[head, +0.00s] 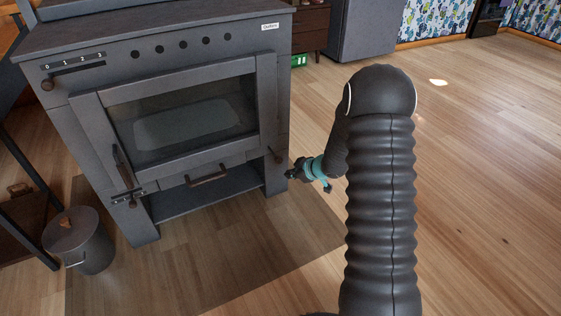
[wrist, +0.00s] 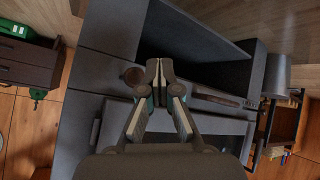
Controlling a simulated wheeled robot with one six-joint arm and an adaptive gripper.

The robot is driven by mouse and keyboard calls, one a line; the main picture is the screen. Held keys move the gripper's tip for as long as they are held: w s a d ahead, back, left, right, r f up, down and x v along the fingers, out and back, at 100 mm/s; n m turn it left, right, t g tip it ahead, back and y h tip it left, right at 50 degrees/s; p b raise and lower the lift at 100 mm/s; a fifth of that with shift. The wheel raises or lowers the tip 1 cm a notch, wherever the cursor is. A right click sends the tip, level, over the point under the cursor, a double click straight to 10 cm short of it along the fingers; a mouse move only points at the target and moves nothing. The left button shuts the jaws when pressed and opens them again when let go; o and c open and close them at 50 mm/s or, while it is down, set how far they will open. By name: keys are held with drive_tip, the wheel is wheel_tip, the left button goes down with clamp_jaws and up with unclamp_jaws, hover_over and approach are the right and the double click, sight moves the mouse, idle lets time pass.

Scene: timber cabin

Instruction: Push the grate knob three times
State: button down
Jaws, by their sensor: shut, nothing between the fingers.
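The dark grey stove (head: 190,52) stands at the left in the head view. A small round brown knob (head: 278,156), which looks like the grate knob, sits low on its right front post; no label on it can be read. In the wrist view the knob (wrist: 132,76) shows just left of my fingertips, with a small gap between them in the picture. My gripper (head: 290,175) is shut and empty, close in front of that right post and a little below the knob. The wrist view shows its closed fingertips (wrist: 160,69) pointing at the stove. I cannot tell whether they touch it.
The stove's glass door (head: 185,115) is shut, with a handle (head: 122,165) at its left. A slider knob (head: 47,85) sits at the top left, a drawer handle (head: 208,175) below the door. A lidded bucket (head: 78,240) stands left. The floor at right is clear.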

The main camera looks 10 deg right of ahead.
sight(281, 160)
drive_tip(key=shift+w+a+p, duration=0.35)
drive_tip(key=shift+w+p, duration=0.15)
drive_tip(key=shift+w, duration=0.4)
drive_tip(key=shift+w+a+p, duration=0.3)
drive_tip(key=shift+w+p, duration=0.15)
drive_tip(key=shift+w, duration=0.45)
drive_tip(key=shift+w+r+p, duration=0.1)
drive_tip(key=shift+w+p, duration=0.15)
drive_tip(key=shift+p, duration=0.15)
drive_tip(key=shift+w+a+p, duration=0.3)
drive_tip(key=shift+w+p, duration=0.45)
drive_tip(key=shift+w, duration=0.1)
drive_tip(key=shift+w+a+p, duration=0.3)
drive_tip(key=shift+w+p, duration=0.4)
drive_tip(key=shift+w, duration=0.15)
idle(1.9)
drive_tip(key=shift+s+d+b, duration=0.15)
drive_tip(key=shift+s+d, duration=0.05)
drive_tip(key=shift+s, duration=0.45)
drive_tip(key=shift+s+d+b, duration=0.1)
drive_tip(key=shift+s+d, duration=0.15)
drive_tip(key=shift+s, duration=0.45)
drive_tip(key=shift+s+d+b, duration=0.15)
drive_tip(key=shift+s+d, duration=0.05)
drive_tip(key=shift+s, duration=0.45)
